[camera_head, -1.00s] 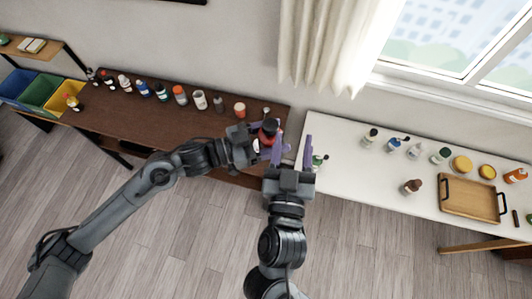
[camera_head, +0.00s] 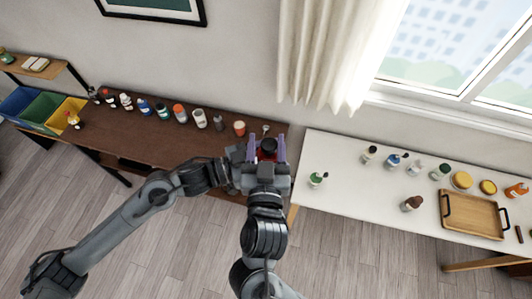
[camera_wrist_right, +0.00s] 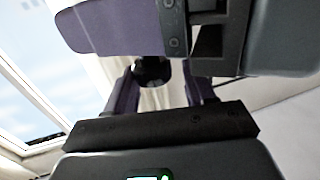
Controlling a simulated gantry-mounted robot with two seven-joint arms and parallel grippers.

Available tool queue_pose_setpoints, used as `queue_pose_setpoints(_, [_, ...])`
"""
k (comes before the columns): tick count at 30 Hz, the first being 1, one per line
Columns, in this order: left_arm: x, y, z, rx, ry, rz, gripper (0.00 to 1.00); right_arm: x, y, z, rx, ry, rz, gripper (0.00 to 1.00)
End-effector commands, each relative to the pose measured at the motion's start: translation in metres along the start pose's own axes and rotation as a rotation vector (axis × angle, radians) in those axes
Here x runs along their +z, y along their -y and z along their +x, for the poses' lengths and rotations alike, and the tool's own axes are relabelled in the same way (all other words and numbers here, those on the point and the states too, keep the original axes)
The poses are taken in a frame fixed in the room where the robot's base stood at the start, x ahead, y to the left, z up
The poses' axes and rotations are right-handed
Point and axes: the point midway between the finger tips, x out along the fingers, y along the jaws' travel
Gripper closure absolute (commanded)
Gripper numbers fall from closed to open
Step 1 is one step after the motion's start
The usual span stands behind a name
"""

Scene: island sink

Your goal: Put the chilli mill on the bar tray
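The chilli mill (camera_head: 268,145), red with a black top, is at the gap between the brown and white counters. My left gripper (camera_head: 250,152) comes in from its left and appears shut on it; its fingers are mostly hidden. My right gripper (camera_head: 267,147) has its two purple fingers apart, one on each side of the mill; contact is not clear. In the right wrist view the mill's dark round top (camera_wrist_right: 150,72) shows between my right fingers, with a left gripper finger (camera_wrist_right: 120,28) across the top. The wooden bar tray (camera_head: 472,216) with black handles lies empty on the white counter.
The white counter (camera_head: 350,195) has several bottles and jars along its back, a green-capped bottle (camera_head: 317,179) at its left, and a brown-topped bottle (camera_head: 411,203) left of the tray. Its front middle is clear. The brown counter (camera_head: 100,135) holds a row of bottles.

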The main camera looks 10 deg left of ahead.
Motion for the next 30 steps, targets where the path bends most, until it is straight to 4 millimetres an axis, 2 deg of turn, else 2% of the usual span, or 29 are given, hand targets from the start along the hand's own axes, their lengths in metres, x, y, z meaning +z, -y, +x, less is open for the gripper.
queue_pose_setpoints(10, [-0.0005,-0.0020,0.0007,0.005,-0.002,0.001,0.69,0.0000,0.0014,0.0023,-0.004,0.000,-0.001,0.46])
queue_pose_setpoints(19, [-0.0007,-0.0030,0.0012,0.007,-0.002,0.001,0.68,0.0001,0.0031,0.0017,-0.008,0.001,-0.002,0.91])
queue_pose_setpoints(20, [-0.0008,-0.0032,0.0013,0.007,-0.002,0.001,0.30,-0.0004,0.0033,0.0017,-0.009,0.000,-0.002,0.97])
queue_pose_setpoints(21, [-0.0009,-0.0033,0.0013,0.008,-0.003,0.001,0.24,-0.0004,0.0032,0.0017,-0.009,0.000,-0.002,1.00])
queue_pose_setpoints(25, [-0.0006,-0.0024,0.0009,0.006,-0.002,0.000,0.05,-0.0003,0.0022,0.0019,-0.006,0.000,-0.001,1.00])
queue_pose_setpoints(30, [-0.0003,-0.0015,0.0005,0.004,-0.001,0.000,0.05,-0.0003,0.0013,0.0021,-0.004,-0.001,-0.001,1.00])
